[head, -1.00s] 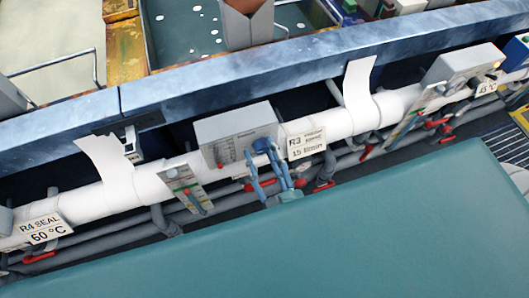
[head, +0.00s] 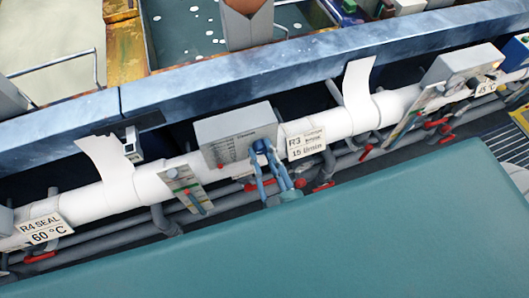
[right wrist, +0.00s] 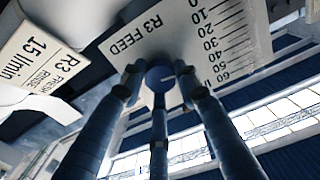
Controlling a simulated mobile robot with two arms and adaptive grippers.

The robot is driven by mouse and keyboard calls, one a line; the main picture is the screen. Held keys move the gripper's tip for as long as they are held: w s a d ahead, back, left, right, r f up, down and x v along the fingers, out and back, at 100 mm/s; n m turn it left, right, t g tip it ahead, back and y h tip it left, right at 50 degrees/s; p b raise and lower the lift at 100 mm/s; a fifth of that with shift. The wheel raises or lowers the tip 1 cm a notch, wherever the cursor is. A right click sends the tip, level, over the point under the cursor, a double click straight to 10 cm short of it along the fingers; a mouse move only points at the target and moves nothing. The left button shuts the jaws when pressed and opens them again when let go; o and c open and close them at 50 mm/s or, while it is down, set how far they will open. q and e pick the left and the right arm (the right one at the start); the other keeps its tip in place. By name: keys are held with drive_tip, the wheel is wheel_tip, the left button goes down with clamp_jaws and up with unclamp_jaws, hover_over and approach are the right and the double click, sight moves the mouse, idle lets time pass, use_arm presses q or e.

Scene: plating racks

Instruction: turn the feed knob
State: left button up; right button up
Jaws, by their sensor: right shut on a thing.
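The feed knob (right wrist: 160,78) is a round blue knob on a white panel lettered "R3 FEED" in the right wrist view. My right gripper (right wrist: 158,72) has its blue fingers shut around it. In the head view the blue knob (head: 260,146) sits at the lower right of the grey R3 box (head: 222,130). My right gripper (head: 265,155) reaches up to it from below. The fingers partly hide the knob. A printed scale (right wrist: 222,40) starting at 0 runs beside the knob. My left gripper is in neither view.
A sign (head: 306,143) reading "R3" and "15 l/min" is right of the box. A white pipe (head: 95,203) with red-handled valves (head: 40,257) runs along the rack. A slim gauge plate (head: 186,190) stands left of my gripper. A wide teal surface (head: 330,250) fills the foreground.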

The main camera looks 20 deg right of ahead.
drive_tip(key=shift+s+f+m, duration=0.1)
drive_tip(key=shift+f+m, duration=0.05)
drive_tip(key=shift+m, duration=0.15)
drive_tip(key=shift+a+m+p, duration=0.1)
drive_tip(key=shift+m+p, duration=0.55)
drive_tip(key=shift+m, duration=0.25)
drive_tip(key=shift+f+m+p, duration=0.15)
drive_tip(key=shift+m+p, duration=0.25)
drive_tip(key=shift+m, duration=1)
drive_tip(key=o, duration=1.1)
drive_tip(key=shift+o, duration=0.3)
drive_tip(key=s, duration=1.2)
